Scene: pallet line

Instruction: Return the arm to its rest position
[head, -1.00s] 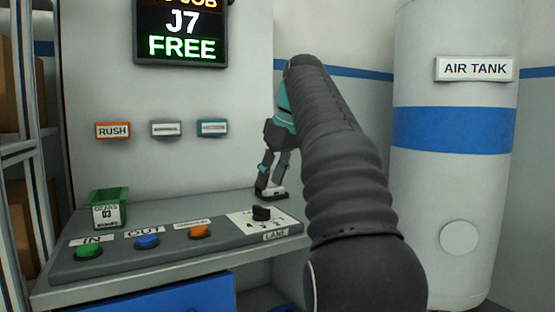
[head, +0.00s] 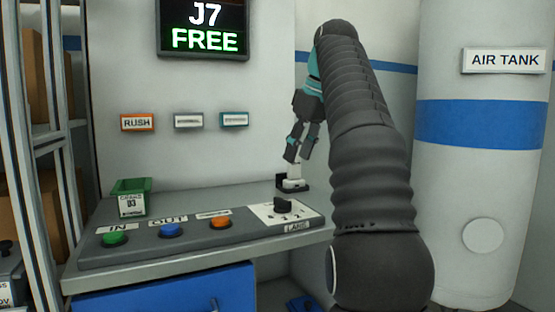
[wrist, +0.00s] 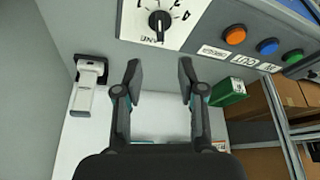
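My gripper (head: 298,157) hangs from my dark ribbed arm, above the back right of the grey counter. In the wrist view my gripper (wrist: 159,66) has its two fingers spread well apart with nothing between them, so it is open and empty. Below the fingers in the head view, a white device (head: 293,173) sits in a black holder on the counter. In the wrist view the white device (wrist: 87,88) lies left of the fingers, apart from them.
A button console (head: 190,250) with green, blue and orange buttons and a black lane knob (head: 282,205) lies on the counter. A green bin (head: 131,197) stands at the counter's left. The air tank (head: 468,200) stands right of my arm; shelving (head: 50,170) is at left.

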